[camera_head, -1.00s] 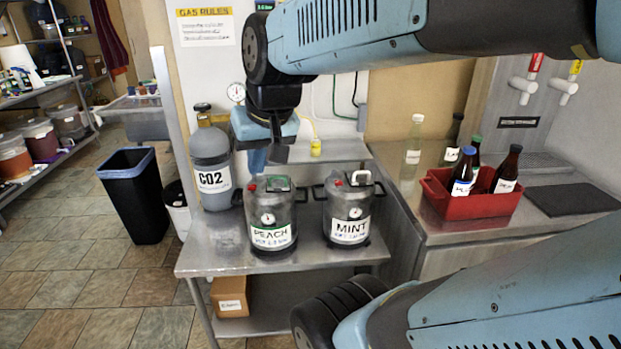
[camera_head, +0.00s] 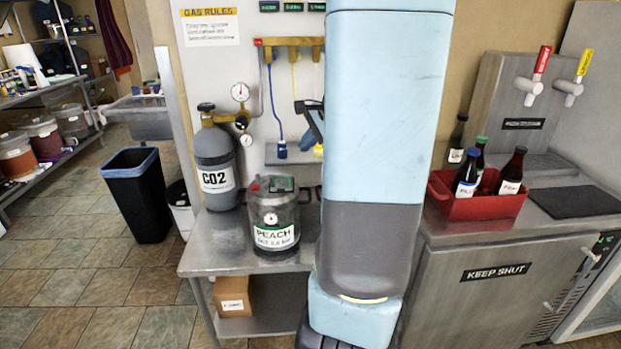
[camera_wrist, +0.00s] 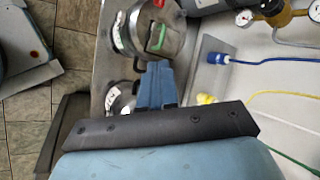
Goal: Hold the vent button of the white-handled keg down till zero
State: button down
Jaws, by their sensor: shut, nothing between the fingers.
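The white-handled MINT keg is hidden behind my arm in the head view. In the wrist view, part of a second keg (camera_wrist: 120,97) shows beside my fingers, most likely the MINT keg; its handle, vent button and gauge are covered. The PEACH keg (camera_head: 274,222) has a green handle, a red button and a round gauge, and stands on the steel table. It also shows in the wrist view (camera_wrist: 172,42). My gripper (camera_wrist: 157,68) is shut and empty, with its blue fingers above the kegs. Whether it touches anything is unclear.
A grey CO2 cylinder (camera_head: 214,165) stands left of the PEACH keg on the steel table (camera_head: 220,255). Blue and yellow hoses hang from the wall manifold (camera_head: 290,42) behind. A red crate of bottles (camera_head: 470,205) is on the right counter.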

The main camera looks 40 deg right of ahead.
jog(key=d+f+m+t, duration=0.1)
jog(key=d+f+m, duration=0.1)
jog(key=d, duration=0.4)
jog(key=d+f+m+t+h, duration=0.1)
jog(key=d+f+m, duration=0.1)
jog(key=d+m, duration=0.2)
jog(key=s+d, duration=0.1)
jog(key=d, duration=0.2)
jog(key=shift+d+m, duration=0.2)
jog(key=shift+m, duration=0.1)
jog(key=shift+f, duration=4.45)
jog(key=shift+f, duration=0.1)
jog(key=shift+s+f, duration=0.1)
jog(key=shift+f, duration=0.15)
